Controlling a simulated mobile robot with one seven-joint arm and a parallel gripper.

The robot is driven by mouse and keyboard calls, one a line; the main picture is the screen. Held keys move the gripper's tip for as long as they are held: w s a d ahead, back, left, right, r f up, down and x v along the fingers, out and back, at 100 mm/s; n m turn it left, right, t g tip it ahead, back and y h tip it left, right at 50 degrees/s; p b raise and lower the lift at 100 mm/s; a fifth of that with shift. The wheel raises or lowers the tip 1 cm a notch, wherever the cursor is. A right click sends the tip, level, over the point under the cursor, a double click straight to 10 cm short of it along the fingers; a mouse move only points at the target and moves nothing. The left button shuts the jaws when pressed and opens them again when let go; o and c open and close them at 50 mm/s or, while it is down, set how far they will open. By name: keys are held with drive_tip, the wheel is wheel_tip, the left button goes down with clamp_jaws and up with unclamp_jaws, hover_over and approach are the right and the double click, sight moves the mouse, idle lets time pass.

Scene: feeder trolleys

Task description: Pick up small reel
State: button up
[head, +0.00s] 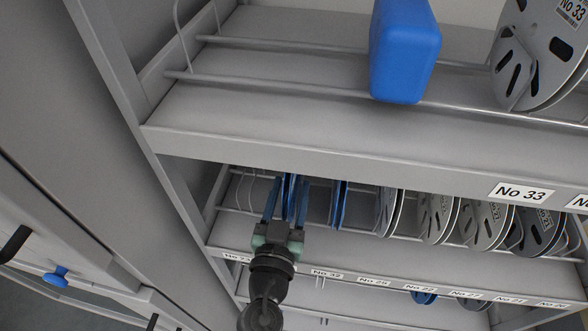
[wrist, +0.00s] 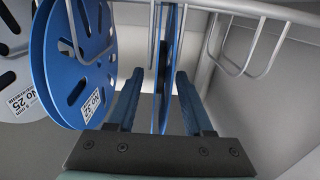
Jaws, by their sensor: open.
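A thin blue reel (wrist: 167,50) stands edge-on between the two fingers of my gripper (wrist: 160,74) in the wrist view. The fingers are apart, one on each side of it, with visible gaps. In the head view my gripper (head: 287,184) reaches into the lower shelf, and the blue reel (head: 289,200) shows between its fingers. A larger-looking blue reel marked No 32 (wrist: 62,70) stands just left of the gripper there.
In the head view, another blue reel (head: 339,205) and several grey reels (head: 437,216) stand to the right. The upper shelf (head: 330,160) overhangs the arm. It holds a blue box (head: 402,55) and a large grey reel (head: 545,60). Wire dividers (wrist: 238,40) stand right of the gripper in the wrist view.

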drive_tip(key=shift+w, duration=0.15)
clamp_jaws()
drive_tip(key=shift+r, duration=0.1)
idle(0.3)
